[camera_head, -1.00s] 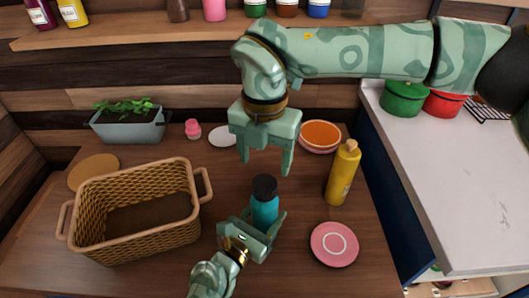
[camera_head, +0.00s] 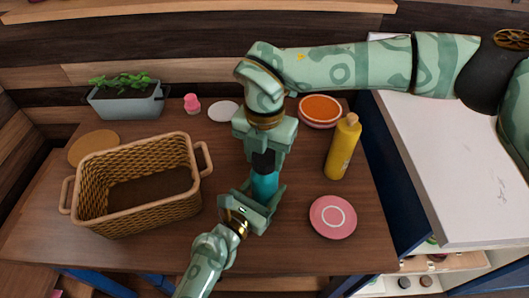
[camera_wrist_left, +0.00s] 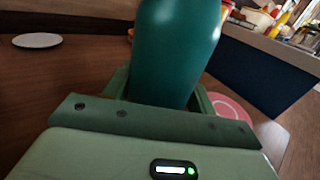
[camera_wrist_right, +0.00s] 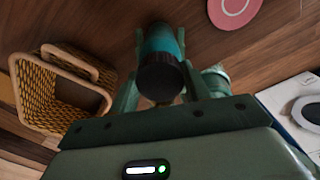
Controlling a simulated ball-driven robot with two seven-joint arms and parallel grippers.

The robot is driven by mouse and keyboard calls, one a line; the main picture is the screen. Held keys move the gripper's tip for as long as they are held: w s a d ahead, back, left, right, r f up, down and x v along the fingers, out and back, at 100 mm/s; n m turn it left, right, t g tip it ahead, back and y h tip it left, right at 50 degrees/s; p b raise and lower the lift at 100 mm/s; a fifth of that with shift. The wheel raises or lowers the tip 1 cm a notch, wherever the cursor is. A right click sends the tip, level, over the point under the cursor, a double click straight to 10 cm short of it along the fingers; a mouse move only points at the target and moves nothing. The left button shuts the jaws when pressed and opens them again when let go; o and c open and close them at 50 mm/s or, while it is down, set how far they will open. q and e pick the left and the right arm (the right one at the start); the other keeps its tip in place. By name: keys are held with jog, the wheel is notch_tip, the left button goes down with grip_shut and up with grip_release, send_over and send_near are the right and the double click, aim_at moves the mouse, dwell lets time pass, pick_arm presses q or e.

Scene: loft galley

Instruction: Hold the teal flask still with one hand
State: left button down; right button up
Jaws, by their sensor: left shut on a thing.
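The teal flask (camera_head: 265,184) with a black cap (camera_head: 264,163) stands upright on the wooden table. It fills the middle of the left wrist view (camera_wrist_left: 176,50). My left gripper (camera_head: 260,198) is shut on the flask's lower body. My right gripper (camera_head: 265,152) points down from above, its fingers on either side of the cap. In the right wrist view the cap (camera_wrist_right: 160,76) sits between the fingers with gaps beside it, so this gripper looks open. The right gripper partly hides the cap in the head view.
A wicker basket (camera_head: 140,222) stands to the left. A yellow bottle (camera_head: 342,148) and a pink plate (camera_head: 333,217) are to the right. An orange-topped bowl (camera_head: 320,109), a white disc (camera_head: 223,112), a pink item (camera_head: 192,103) and a planter (camera_head: 127,101) sit behind.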

jog(key=n, duration=1.2)
jog(key=shift+r, duration=0.1)
jog(key=n, duration=0.9)
jog(key=shift+n, duration=0.4)
jog(key=shift+r, duration=0.2)
jog(key=shift+r, duration=0.9)
